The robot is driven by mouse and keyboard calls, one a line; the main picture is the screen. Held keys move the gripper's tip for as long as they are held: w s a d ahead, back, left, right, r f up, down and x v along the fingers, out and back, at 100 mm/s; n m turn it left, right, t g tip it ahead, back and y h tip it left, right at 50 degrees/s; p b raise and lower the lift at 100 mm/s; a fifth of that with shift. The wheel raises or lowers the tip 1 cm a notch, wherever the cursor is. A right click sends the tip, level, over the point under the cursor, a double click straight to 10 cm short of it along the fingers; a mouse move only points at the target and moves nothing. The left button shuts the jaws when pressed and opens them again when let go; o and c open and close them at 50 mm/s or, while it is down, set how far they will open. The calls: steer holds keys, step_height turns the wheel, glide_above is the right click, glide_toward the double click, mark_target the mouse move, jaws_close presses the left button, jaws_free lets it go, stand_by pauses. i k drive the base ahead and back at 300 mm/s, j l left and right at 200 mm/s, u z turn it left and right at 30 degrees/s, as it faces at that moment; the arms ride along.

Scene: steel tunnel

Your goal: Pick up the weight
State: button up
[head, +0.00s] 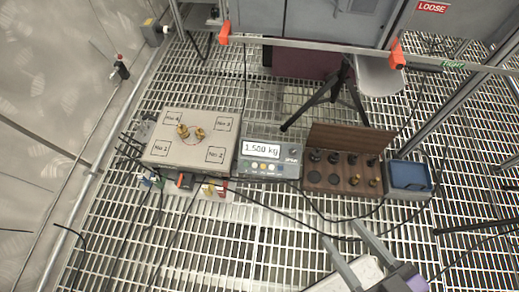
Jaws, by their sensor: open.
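Two small brass weights (191,132) stand close together near the middle of a square grey platform (170,154). The platform has several printed boxes and a red circle around the weights. A scale display (262,150) beside it reads 1.500 kg. A brown wooden weight case (318,189) stands open to the right, with several dark weights and some brass-coloured ones in its slots. Which weight the task means cannot be told. My gripper (343,233) is at the lower right, in front of the case in the picture. Its fingers are apart, with nothing between them.
A blue box (409,175) sits right of the case. Black cables run across the grating floor in front. A dark tripod (322,100) and a grey rail with orange clamps (310,45) stand behind. A pale wall is at the left.

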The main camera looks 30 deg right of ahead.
mark_target(199, 133)
steer(key=i+j+u, duration=0.1)
steer(key=i, duration=0.4)
steer(key=i+j+u, duration=0.15)
steer(key=i, duration=0.4)
steer(key=i+j+u, duration=0.1)
steer(key=i+j, duration=0.15)
steer(key=i, duration=0.3)
